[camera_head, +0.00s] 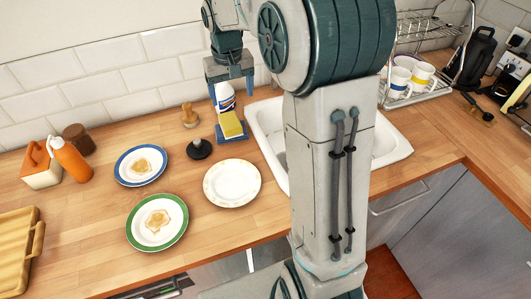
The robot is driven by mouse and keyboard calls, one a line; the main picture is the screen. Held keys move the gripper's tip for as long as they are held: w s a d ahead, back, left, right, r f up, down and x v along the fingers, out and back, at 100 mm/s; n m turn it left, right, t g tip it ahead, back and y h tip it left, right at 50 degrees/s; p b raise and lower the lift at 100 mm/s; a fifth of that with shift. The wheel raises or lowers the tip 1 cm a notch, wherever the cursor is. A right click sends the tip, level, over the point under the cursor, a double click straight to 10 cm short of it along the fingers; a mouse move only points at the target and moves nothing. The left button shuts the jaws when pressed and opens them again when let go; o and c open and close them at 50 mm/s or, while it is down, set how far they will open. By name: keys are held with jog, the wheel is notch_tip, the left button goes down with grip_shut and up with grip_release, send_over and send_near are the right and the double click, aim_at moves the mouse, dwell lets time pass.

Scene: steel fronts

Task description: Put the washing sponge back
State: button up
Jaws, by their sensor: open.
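The yellow sponge (231,125) is at a small blue tray (233,138) on the wooden counter, left of the sink. It looks tilted up, in front of a white and blue bottle (225,97). My gripper (231,93) points down above and behind the sponge. Its fingers are apart, and in this view the bottle shows between them. I cannot tell whether a finger touches the bottle. The sponge is outside the fingers as seen here. Its back side is hidden.
A black stopper-like item (199,149) and a wooden brush (189,116) stand left of the tray. Plates (232,183) with several neighbours lie in front. The sink (267,135) is to the right, partly hidden by my arm. A dish rack (437,88) stands beyond it.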

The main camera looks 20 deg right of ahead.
jog(key=s+t, duration=0.2)
jog(key=s, duration=2.3)
jog(key=shift+d+r+t, duration=0.15)
jog(key=shift+r+t, duration=0.05)
jog(key=shift+t, duration=0.2)
